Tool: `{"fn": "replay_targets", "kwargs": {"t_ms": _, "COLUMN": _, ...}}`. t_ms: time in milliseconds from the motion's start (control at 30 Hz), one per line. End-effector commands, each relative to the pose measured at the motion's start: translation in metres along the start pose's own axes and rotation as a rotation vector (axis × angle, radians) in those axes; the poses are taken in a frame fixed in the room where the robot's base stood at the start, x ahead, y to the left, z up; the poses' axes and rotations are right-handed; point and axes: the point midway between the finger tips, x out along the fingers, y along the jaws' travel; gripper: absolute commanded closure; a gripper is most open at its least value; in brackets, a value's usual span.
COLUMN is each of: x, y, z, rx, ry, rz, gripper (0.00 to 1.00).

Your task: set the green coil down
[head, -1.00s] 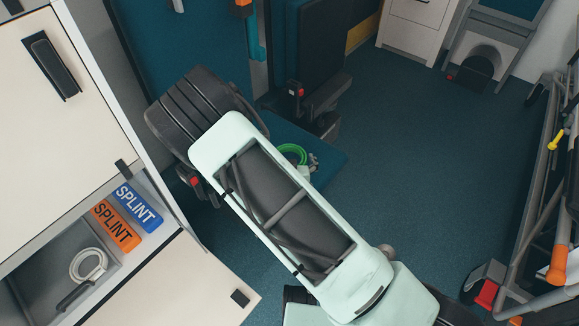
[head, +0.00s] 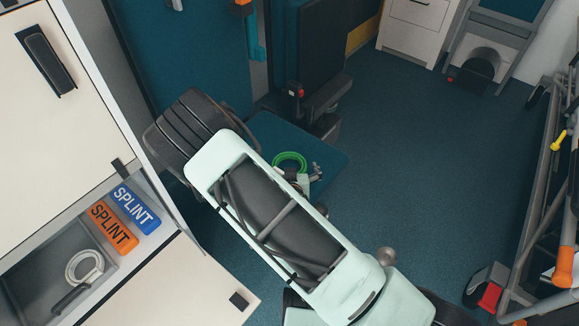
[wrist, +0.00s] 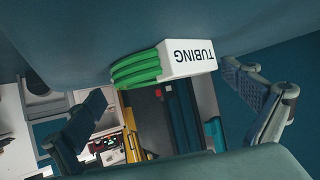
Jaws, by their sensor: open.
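The green coil (head: 289,157) shows in the head view over the blue seat-like surface (head: 333,157), partly hidden by my arm. In the wrist view the coil (wrist: 136,70) has a white block marked TUBING (wrist: 188,58) on it and lies against a blue surface. My gripper (wrist: 165,88) is open, with one finger on each side of the coil and clear gaps between. In the head view my gripper (head: 312,176) is mostly hidden behind my arm, close to the coil.
At left, an open compartment holds a white coil (head: 85,267), beside an orange splint (head: 112,228) and a blue splint (head: 136,207). A dark seat back (head: 310,50) stands behind the surface. A stretcher frame (head: 545,190) is at right. The floor (head: 430,150) between is clear.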

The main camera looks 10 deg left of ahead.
Motion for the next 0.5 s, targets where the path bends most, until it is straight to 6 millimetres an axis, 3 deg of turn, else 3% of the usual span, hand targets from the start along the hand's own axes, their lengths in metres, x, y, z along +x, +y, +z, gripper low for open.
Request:
{"fn": "replay_targets", "kwargs": {"t_ms": 167, "x": -0.005, "y": 0.0, "z": -0.005, "rx": 0.0, "ry": -0.001, "rz": 0.0, "gripper": 0.0}}
{"fn": "replay_targets", "kwargs": {"t_ms": 500, "x": -0.076, "y": 0.0, "z": -0.005, "rx": 0.001, "ry": -0.001, "rz": 0.0, "gripper": 0.0}}
